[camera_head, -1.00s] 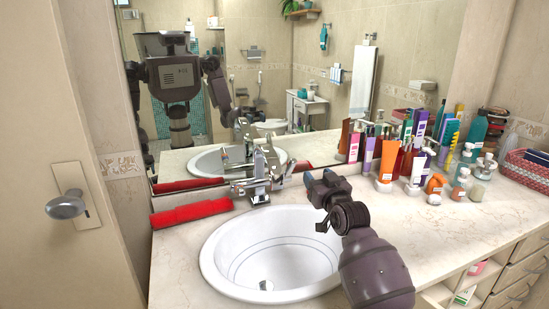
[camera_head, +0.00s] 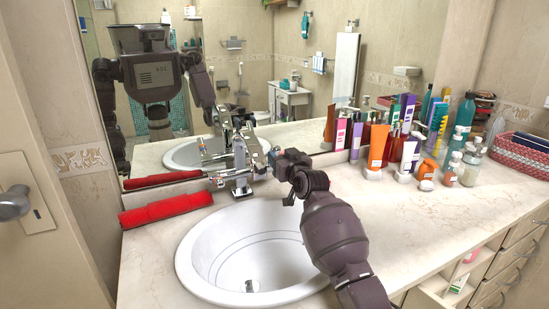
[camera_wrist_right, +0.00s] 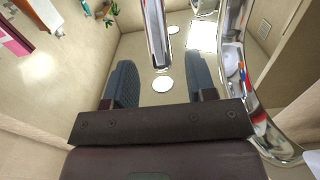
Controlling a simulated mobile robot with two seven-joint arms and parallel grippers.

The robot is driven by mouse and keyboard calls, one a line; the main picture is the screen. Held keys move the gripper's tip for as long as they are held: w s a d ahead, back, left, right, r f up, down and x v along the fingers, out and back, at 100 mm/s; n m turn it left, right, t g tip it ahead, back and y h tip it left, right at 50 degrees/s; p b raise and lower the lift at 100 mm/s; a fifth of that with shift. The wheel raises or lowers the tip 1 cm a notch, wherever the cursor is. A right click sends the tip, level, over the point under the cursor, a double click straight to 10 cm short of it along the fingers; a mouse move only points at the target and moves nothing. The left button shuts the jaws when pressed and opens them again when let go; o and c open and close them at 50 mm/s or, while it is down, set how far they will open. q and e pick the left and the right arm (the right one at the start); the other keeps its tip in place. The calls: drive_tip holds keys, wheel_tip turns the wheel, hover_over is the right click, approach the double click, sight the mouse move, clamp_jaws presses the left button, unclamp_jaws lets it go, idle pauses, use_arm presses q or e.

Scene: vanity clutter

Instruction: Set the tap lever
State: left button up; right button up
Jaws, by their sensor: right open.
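The chrome tap (camera_head: 239,172) stands at the back rim of the white sink (camera_head: 213,243). My right gripper (camera_head: 266,163) is just right of the tap's upper part, with my arm reaching over the sink's right side. In the right wrist view my right gripper (camera_wrist_right: 161,75) is open, its two dark pads apart. A slim chrome bar (camera_wrist_right: 157,32), seemingly the tap lever, shows at the top, in line with the gap between the pads. A thick curved chrome part of the tap (camera_wrist_right: 234,75) is close beside the right pad. I cannot tell whether anything touches. My left gripper is out of view.
A rolled red towel (camera_head: 166,209) lies left of the tap. Several bottles and tubes, such as an orange tube (camera_head: 428,169), crowd the back right near a woven basket (camera_head: 520,154). The mirror (camera_head: 215,60) rises behind. The counter's right front (camera_head: 440,205) is clear.

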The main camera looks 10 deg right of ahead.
sight(277, 154)
drive_tip(key=w, duration=0.1)
drive_tip(key=w+b, duration=0.2)
drive_tip(key=shift+w+a+f, duration=0.3)
drive_tip(key=shift+w+b, duration=0.25)
drive_tip(key=shift+b, duration=0.05)
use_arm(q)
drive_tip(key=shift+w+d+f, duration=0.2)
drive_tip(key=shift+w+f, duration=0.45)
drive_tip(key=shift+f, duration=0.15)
use_arm(e)
drive_tip(key=shift+w+a+r, duration=0.1)
drive_tip(key=shift+w+r, duration=0.1)
drive_tip(key=shift+r, duration=0.05)
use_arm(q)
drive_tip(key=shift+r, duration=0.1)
use_arm(e)
clamp_jaws()
